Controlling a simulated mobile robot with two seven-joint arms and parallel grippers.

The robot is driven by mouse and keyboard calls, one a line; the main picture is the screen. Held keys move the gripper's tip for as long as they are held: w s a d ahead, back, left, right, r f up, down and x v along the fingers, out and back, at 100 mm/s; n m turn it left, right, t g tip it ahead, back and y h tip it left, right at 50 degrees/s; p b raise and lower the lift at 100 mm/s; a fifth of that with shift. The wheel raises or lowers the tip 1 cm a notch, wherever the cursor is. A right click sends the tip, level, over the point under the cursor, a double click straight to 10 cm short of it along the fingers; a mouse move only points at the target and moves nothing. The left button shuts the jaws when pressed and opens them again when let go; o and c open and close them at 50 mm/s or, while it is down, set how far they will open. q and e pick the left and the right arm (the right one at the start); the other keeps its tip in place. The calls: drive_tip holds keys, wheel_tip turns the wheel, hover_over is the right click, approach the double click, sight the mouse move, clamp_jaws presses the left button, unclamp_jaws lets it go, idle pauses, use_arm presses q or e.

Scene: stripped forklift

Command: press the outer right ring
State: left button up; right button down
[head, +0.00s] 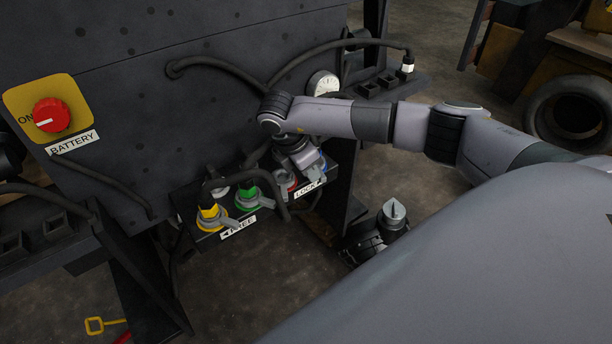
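A row of coloured couplings with grey rings sits on a dark bracket low on the forklift panel. From left to right they are a yellow one (209,213), a green one (247,194), a red one (291,184) and a blue one at the outer right (321,166). My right gripper (306,163) points down over the red and blue end, close to the outer right ring. It partly hides that ring, and I cannot tell whether it touches. Its finger opening is unclear. A dark part with a pale pointed tip (393,212), possibly my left gripper, stands lower right.
A FREE label (238,228) and a LOCK label (309,187) are on the bracket front. Black hoses (225,67) loop across the panel near my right arm. A red battery knob (51,115) is at left. A round gauge (323,84) is above my wrist.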

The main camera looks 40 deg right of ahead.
drive_tip(key=d+n, duration=0.1)
drive_tip(key=s+d+n+t, duration=0.1)
drive_tip(key=shift+s+d+f+n+b, duration=0.1)
drive_tip(key=shift+s+f+n+b, duration=0.1)
drive_tip(key=shift+n+b, duration=0.2)
drive_tip(key=d+n+t+b, duration=0.1)
drive_tip(key=n, duration=0.2)
drive_tip(key=shift+s+d, duration=0.2)
use_arm(q)
drive_tip(key=shift+s+f, duration=0.2)
drive_tip(key=shift+f, duration=0.9)
use_arm(e)
drive_tip(key=shift+r, duration=0.1)
use_arm(q)
drive_tip(key=shift+f+b, duration=0.15)
drive_tip(key=shift+b, duration=0.15)
use_arm(e)
drive_tip(key=shift+w+a, duration=0.15)
drive_tip(key=shift+w+a+b, duration=0.3)
drive_tip(key=shift+w+b, duration=0.05)
drive_tip(key=shift+w, duration=0.3)
use_arm(q)
drive_tip(key=shift+f, duration=0.3)
drive_tip(key=shift+a+r, duration=0.1)
drive_tip(key=shift+a, duration=0.05)
use_arm(e)
drive_tip(key=shift+r, duration=0.25)
